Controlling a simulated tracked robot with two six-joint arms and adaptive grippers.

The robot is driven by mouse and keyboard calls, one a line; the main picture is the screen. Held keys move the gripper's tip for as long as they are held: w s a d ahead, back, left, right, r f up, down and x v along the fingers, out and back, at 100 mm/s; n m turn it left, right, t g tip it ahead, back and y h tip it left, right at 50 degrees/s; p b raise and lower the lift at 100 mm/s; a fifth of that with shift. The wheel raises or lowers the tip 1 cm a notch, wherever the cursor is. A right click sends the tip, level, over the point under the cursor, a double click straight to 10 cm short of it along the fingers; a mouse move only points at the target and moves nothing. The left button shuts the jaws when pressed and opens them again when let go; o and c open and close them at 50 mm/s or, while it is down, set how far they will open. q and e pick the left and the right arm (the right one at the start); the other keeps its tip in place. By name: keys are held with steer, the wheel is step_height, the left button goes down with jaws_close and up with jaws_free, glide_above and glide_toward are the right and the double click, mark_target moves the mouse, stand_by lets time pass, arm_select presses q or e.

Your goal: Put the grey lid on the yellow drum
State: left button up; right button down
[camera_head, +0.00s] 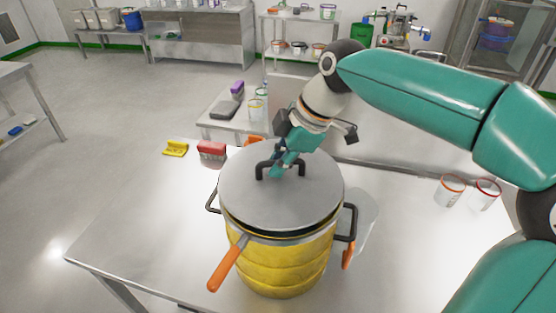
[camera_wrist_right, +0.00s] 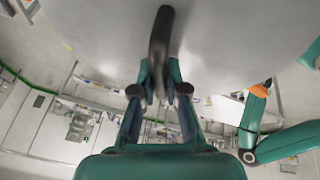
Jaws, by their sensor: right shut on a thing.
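The grey lid (camera_head: 240,180) is a round disc with a dark arched handle on top. It is over the mouth of the yellow drum (camera_head: 275,265), roughly level. A dark gap shows under its front edge, and I cannot tell whether it touches the rim. My right gripper (camera_head: 279,170) is shut on the lid's handle. The right wrist view shows the fingers (camera_wrist_right: 160,92) on both sides of the dark handle (camera_wrist_right: 161,40), with the lid's grey face (camera_wrist_right: 230,45) filling the top. The drum's inside is hidden. My left gripper is not seen.
The drum stands on a pale table (camera_head: 150,225). An orange lever (camera_head: 228,263) sticks out at its front left. A yellow object (camera_head: 175,149) and a red object (camera_head: 211,150) lie behind left. Two clear beakers (camera_head: 450,190) stand at right. The table's left part is clear.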

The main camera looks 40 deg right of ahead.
steer(key=shift+f+b, duration=1.1)
steer(key=shift+b, duration=0.15)
stand_by(1.8)
steer(key=shift+s, duration=0.1)
steer(key=c, duration=1.1)
jaws_free()
steer(key=v, duration=1.1)
steer(key=shift+s+d+r, duration=0.1)
steer(key=shift+d+r, duration=0.05)
steer(key=shift+r, duration=0.2)
